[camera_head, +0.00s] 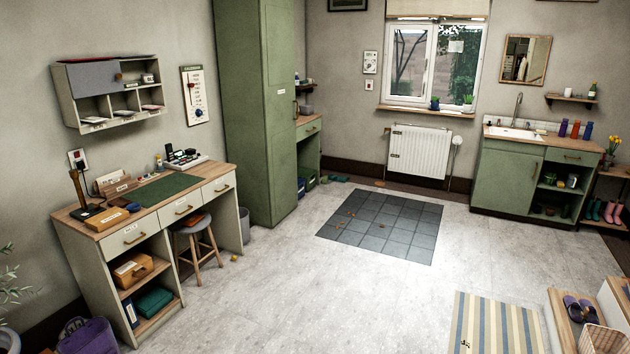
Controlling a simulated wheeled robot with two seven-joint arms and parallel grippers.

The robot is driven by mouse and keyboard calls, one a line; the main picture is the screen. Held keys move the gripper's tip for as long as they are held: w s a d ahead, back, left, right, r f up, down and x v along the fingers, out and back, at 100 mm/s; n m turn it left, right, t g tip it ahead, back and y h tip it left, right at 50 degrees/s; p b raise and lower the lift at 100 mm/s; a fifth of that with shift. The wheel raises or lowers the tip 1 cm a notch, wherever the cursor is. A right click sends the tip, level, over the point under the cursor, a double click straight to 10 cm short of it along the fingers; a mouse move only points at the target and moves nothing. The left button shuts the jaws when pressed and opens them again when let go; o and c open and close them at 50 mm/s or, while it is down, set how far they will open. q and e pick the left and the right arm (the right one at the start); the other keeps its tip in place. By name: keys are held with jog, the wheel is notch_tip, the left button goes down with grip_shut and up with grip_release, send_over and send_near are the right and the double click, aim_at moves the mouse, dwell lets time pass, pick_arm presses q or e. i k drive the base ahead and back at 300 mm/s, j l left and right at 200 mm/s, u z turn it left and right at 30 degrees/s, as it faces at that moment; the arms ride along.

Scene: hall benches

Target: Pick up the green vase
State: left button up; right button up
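I cannot make out a thing that is clearly a green vase. A small green bottle-like thing (592,91) stands on the wall shelf at the far right, too small to tell if it is a vase. Yellow flowers (613,143) stand in a small container at the right edge, whose colour I cannot tell. Neither of my grippers shows in the head view.
A desk (82,225) with a stool (197,240) stands at left, beside a tall green cabinet (253,110). A green sink cabinet (506,180) stands at the back right. A striped rug (490,325) and wooden bench (562,310) lie front right.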

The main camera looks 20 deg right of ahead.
aim_at(567, 206)
jog(key=i+l+z, duration=0.85)
jog(key=z, duration=0.15)
jog(key=i+l+z, duration=0.1)
jog(key=i+z, duration=0.35)
jog(key=i, duration=0.15)
jog(key=i+z, duration=0.1)
jog(key=i, duration=1.55)
jog(key=i+z, duration=0.15)
jog(key=i, duration=0.7)
jog(key=i+j+z, duration=0.1)
jog(key=i, duration=0.75)
jog(key=i+z, duration=0.15)
jog(key=i, duration=0.4)
jog(key=i+z, duration=0.15)
jog(key=i, duration=0.4)
jog(key=i+j+z, duration=0.15)
jog(key=i, duration=0.4)
jog(key=i+l+z, duration=0.15)
jog(key=i, duration=0.3)
jog(key=i+l+z, duration=0.1)
jog(key=i+l, duration=0.15)
jog(key=i, duration=0.25)
